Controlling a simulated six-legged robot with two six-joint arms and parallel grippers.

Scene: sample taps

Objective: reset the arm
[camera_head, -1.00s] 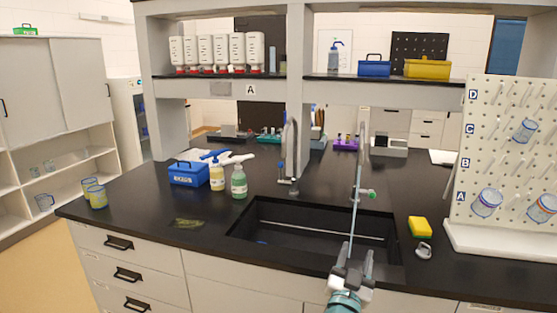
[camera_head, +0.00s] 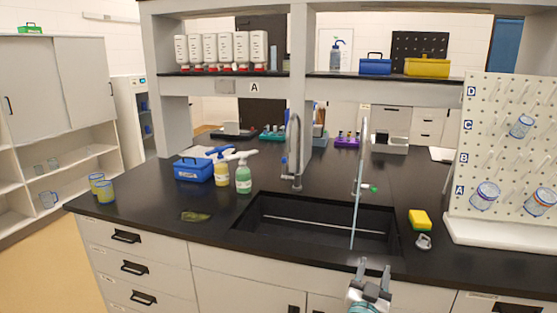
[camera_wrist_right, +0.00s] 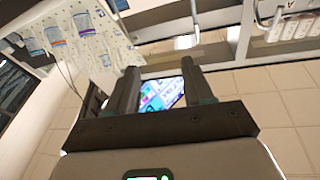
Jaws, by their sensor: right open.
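My right gripper (camera_head: 374,266) is at the bottom of the head view, in front of the counter's front edge and below the sink. Its two fingers stand apart with nothing between them. The right wrist view also shows the open fingers (camera_wrist_right: 160,82), with a bright coloured panel visible beyond the gap. My left gripper is not in view.
A black sink (camera_head: 275,215) is set in the dark counter (camera_head: 140,207). A thin pale-blue streak like water (camera_head: 355,215) drops from the right tap (camera_head: 363,135). A yellow sponge (camera_head: 419,219) and white pegboard (camera_head: 490,140) stand to the right.

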